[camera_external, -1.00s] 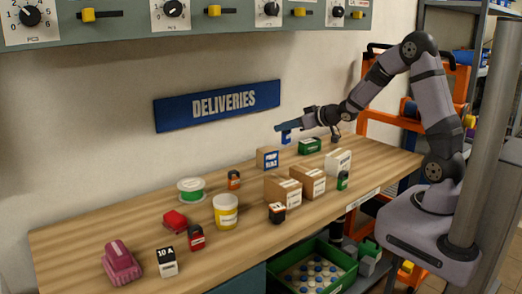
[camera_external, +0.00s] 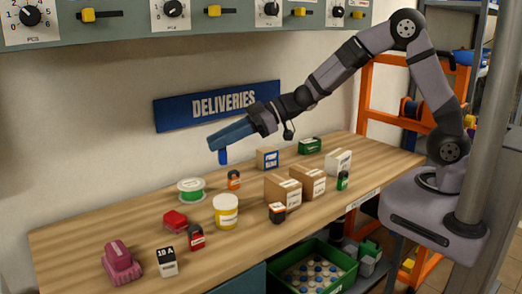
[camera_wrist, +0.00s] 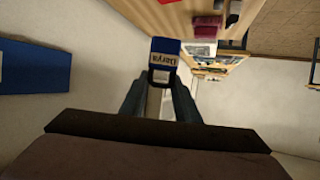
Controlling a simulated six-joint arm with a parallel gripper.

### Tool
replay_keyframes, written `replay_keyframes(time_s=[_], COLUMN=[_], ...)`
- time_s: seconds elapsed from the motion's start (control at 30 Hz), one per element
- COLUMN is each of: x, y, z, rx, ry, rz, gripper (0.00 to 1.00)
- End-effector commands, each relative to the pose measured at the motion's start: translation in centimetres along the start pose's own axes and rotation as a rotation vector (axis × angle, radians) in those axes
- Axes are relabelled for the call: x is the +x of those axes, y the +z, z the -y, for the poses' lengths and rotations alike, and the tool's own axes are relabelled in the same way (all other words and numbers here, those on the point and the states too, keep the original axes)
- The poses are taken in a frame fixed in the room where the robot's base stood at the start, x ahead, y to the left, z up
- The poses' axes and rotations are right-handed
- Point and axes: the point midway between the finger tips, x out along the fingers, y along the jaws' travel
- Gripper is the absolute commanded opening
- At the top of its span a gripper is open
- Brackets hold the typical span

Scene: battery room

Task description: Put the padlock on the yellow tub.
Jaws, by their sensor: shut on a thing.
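My gripper (camera_external: 216,141) is shut on a blue padlock (camera_external: 223,157) and holds it in the air above the workbench. The yellow tub (camera_external: 226,215), a round pot with a pale top, stands upright on the bench below the gripper and nearer the camera. Nothing shows on its top. The padlock is clear of the tub and the bench.
The blue DELIVERIES sign (camera_external: 218,105) is on the wall behind.

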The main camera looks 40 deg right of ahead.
Motion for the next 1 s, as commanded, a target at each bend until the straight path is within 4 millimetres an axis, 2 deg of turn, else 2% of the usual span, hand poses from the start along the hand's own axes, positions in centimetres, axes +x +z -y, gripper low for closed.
replay_keyframes(time_s=[0.17,0.37,0.47,0.8,1.0], x=[0.1,0.1,0.4,2.2,2.5], y=[-0.2,-0.2,0.5,4.9,5.5], z=[2.3,2.2,2.1,2.1,2.1], rx=[-0.027,-0.019,-0.016,-0.016,-0.018], ry=[-0.065,-0.046,-0.046,-0.045,-0.044], rz=[-0.001,-0.001,0.001,0.001,-0.002], gripper=[0.04,0.04,0.04,0.04,0.04])
